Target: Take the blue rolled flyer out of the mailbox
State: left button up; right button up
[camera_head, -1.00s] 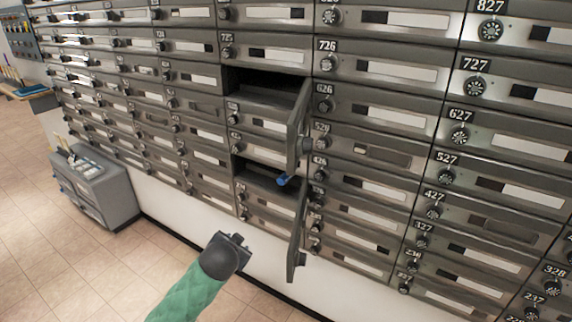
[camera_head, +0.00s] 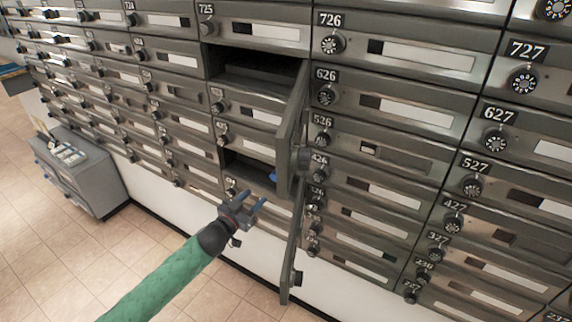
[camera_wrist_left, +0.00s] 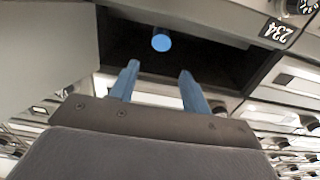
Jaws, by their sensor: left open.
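The blue rolled flyer (camera_head: 273,177) shows as a small blue bit in the lower open mailbox (camera_head: 238,168), partly hidden by the upper open door. In the left wrist view, the flyer's round blue end (camera_wrist_left: 161,41) shows inside the dark mailbox opening (camera_wrist_left: 215,58). My left gripper (camera_head: 253,201) is open and empty, in front of and slightly below that mailbox. In the left wrist view its two blue fingers (camera_wrist_left: 159,68) point at the opening, with the flyer's end just beyond and between them. The gripper does not touch the flyer. My right gripper is not in view.
An upper open door (camera_head: 292,130) and a lower open door (camera_head: 291,255) stick out to the right of my gripper. Another mailbox (camera_head: 255,72) is open above. A grey cabinet (camera_head: 78,172) stands at the left. The floor (camera_head: 60,265) is clear.

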aim_at(274, 177)
pick_arm(q)
jog(key=shift+b+x, duration=1.25)
jog(key=shift+x, duration=5.35)
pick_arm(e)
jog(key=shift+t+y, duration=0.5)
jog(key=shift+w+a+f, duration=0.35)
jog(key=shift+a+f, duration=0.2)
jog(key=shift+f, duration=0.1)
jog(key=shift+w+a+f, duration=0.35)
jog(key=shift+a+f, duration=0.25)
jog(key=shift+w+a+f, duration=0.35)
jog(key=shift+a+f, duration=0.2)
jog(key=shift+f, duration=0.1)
pick_arm(q)
jog(key=shift+f, duration=0.15)
jog(key=c, duration=0.8)
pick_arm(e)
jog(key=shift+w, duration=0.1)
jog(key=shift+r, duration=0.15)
